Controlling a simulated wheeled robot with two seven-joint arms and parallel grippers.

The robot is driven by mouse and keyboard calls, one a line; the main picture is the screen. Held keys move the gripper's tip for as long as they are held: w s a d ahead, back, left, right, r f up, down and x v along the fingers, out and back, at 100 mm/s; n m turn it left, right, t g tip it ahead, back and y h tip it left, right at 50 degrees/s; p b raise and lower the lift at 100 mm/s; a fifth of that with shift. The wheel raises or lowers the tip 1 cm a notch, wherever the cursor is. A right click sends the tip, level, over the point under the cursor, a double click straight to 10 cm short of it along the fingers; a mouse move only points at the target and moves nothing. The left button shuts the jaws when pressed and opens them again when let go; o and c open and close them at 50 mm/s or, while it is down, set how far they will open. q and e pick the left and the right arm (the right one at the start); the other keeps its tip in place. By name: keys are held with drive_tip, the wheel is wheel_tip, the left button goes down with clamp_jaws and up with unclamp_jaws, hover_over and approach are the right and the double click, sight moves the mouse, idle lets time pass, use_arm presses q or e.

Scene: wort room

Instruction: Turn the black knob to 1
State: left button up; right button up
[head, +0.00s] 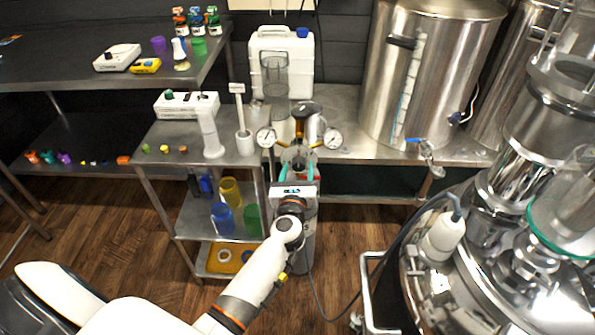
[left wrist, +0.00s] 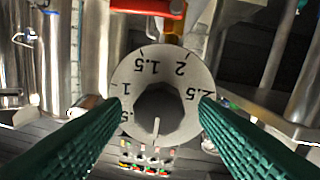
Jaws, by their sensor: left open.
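In the left wrist view a round grey dial plate (left wrist: 186,121) carries the marks .5, 1, 1.5, 2 and 2.5. At its middle is the dark many-sided knob (left wrist: 160,103), with a pale line below it pointing down, away from the 1 at the upper left. My left gripper (left wrist: 158,112) is open, its green fingers at either side of the dial; whether they touch it I cannot tell. In the head view my left gripper (head: 299,160) is in front of the regulator (head: 300,128) with two gauges, and mostly hides the dial. My right gripper is not in view.
A pressure gauge (head: 266,137) and another gauge (head: 332,139) flank the regulator. A large steel vessel (head: 428,75) is at the back right. A hose (head: 385,240) hangs to the right of my arm.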

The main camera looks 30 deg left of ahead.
use_arm(q)
drive_tip(key=shift+c, duration=0.4)
drive_tip(key=c, duration=0.9)
